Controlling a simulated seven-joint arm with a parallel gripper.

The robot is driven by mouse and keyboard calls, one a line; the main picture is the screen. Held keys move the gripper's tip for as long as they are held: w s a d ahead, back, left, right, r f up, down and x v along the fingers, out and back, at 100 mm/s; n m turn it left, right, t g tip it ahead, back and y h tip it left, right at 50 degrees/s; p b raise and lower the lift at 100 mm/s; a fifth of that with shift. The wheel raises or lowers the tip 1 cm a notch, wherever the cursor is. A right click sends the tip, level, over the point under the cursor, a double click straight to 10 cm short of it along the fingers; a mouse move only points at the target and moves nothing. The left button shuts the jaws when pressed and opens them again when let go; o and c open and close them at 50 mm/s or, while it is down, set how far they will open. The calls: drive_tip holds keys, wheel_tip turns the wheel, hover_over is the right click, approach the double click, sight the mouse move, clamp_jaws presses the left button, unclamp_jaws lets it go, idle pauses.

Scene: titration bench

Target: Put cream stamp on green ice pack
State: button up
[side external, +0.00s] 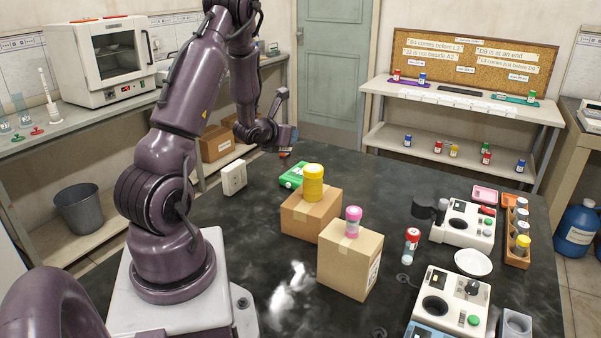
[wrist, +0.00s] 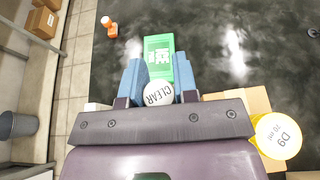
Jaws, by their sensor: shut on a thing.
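The cream stamp (wrist: 159,93), with a round top marked "CLEAR", sits between the two blue fingers of my gripper (wrist: 159,82) in the wrist view. My gripper is shut on it. The green ice pack (wrist: 158,52) lies flat on the black bench just beyond the fingertips in that view, partly covered by them. In the side view the ice pack (side external: 292,176) lies behind the left cardboard box, and my gripper (side external: 291,136) is above and behind it. The stamp cannot be made out in the side view.
A yellow-capped bottle (side external: 313,183) stands on a cardboard box (side external: 309,212) close to the ice pack. A pink-capped bottle (side external: 353,220) stands on a second box (side external: 348,262). A white socket block (side external: 233,177) is to the left. An orange bottle (wrist: 109,26) shows farther off.

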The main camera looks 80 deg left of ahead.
drive_tip(key=w+a+f, duration=0.2)
drive_tip(key=a+f, duration=0.1)
drive_tip(key=w+a+f, duration=0.3)
drive_tip(key=a, duration=0.1)
drive_tip(key=w+a+f, duration=0.2)
drive_tip(key=a+f, duration=0.2)
drive_tip(key=shift+w+a, duration=0.1)
drive_tip(key=shift+w, duration=0.2)
drive_tip(key=shift+w+a+f, duration=0.1)
drive_tip(key=shift+f, duration=0.75)
drive_tip(key=shift+w+a+f, duration=0.1)
drive_tip(key=shift+f, duration=0.75)
drive_tip(key=shift+f, duration=0.15)
drive_tip(key=o, duration=0.9)
